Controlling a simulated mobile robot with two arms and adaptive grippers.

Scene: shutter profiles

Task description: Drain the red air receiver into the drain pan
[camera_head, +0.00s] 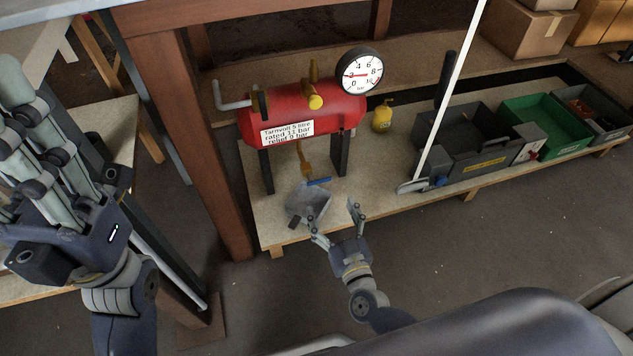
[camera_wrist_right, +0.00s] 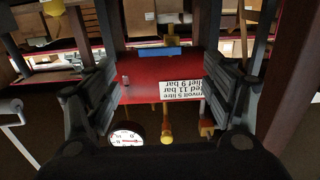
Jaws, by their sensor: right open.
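The red air receiver (camera_head: 345,112) stands on dark legs on the low bench, with a round gauge (camera_head: 360,72) at its upper right. Below it hangs a brass drain fitting (camera_head: 305,160) with a blue lever (camera_head: 318,181). The grey drain pan (camera_head: 308,203) sits on the bench below the fitting. My right gripper (camera_head: 336,222) is open and empty, at the pan's near right edge. In the right wrist view, the receiver (camera_wrist_right: 140,75) and blue lever (camera_wrist_right: 158,52) appear upside down between the spread fingers. My left gripper (camera_head: 45,140) is large at the left, away from the receiver; its opening is unclear.
A wooden post (camera_head: 190,120) stands left of the receiver. The floor in front of the bench is clear.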

